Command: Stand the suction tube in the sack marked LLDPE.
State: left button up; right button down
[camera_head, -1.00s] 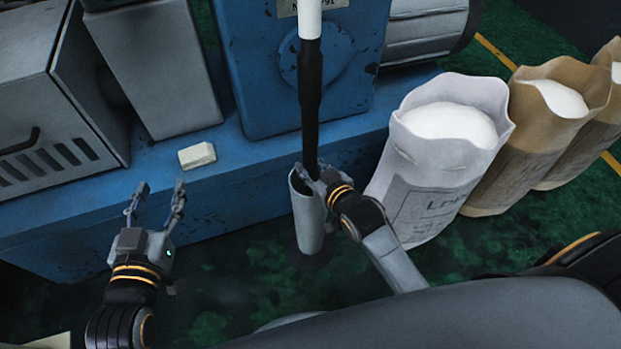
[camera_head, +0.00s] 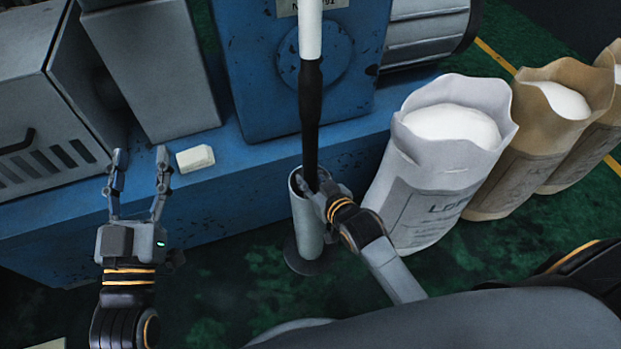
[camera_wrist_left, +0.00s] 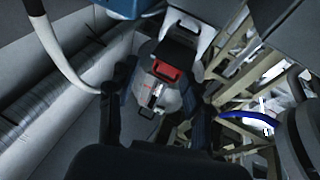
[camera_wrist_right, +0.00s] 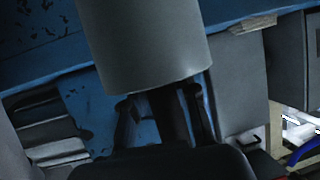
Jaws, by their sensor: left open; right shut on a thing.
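The suction tube (camera_head: 311,110), black below and white above, stands upright with its lower end inside a grey cylindrical holder (camera_head: 308,230). My right gripper (camera_head: 322,192) is shut on the black part just at the holder's rim; the fingers partly hide the grip. In the right wrist view the dark tube (camera_wrist_right: 172,115) is between the fingers, with a grey cylinder in front. A white sack (camera_head: 440,170) filled with white material stands right of the holder; its lettering starts with L and is only partly legible. My left gripper (camera_head: 138,190) is open and empty at left.
Two brown sacks (camera_head: 545,130) (camera_head: 595,130) stand behind and right of the white one. A blue machine plinth (camera_head: 240,175) runs behind the holder, with a small pale block (camera_head: 195,159) on it. Green floor (camera_head: 215,300) is free in front of the plinth.

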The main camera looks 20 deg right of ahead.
jog(key=c, duration=1.5)
grip_release()
jog(key=shift+f, duration=0.15)
jog(key=o, duration=0.5)
jog(key=shift+c, duration=0.2)
jog(key=shift+s+r, duration=0.1)
jog(key=shift+r, duration=0.15)
jog(key=p+v, duration=0.2)
jog(key=v, duration=0.4)
jog(key=shift+r, duration=0.1)
jog(key=g+p, duration=0.2)
jog(key=g, duration=0.1)
send_near(313, 182)
jog(key=s+r, duration=0.4)
jog(key=r, duration=0.1)
pick_arm(q)
jog(key=s+a+f+g+y, duration=0.1)
jog(key=s+f+g, duration=0.1)
jog(key=f+g, duration=0.3)
jog(key=s+a+f+g+y, duration=0.2)
jog(key=f+g, duration=0.3)
jog(key=f, duration=0.5)
jog(key=shift+s+a+f, duration=0.15)
jog(key=shift+a+f, duration=0.1)
jog(key=shift+f, duration=0.1)
pick_arm(e)
jog(key=shift+a+r+h, duration=0.2)
jog(key=shift+a+h, duration=0.1)
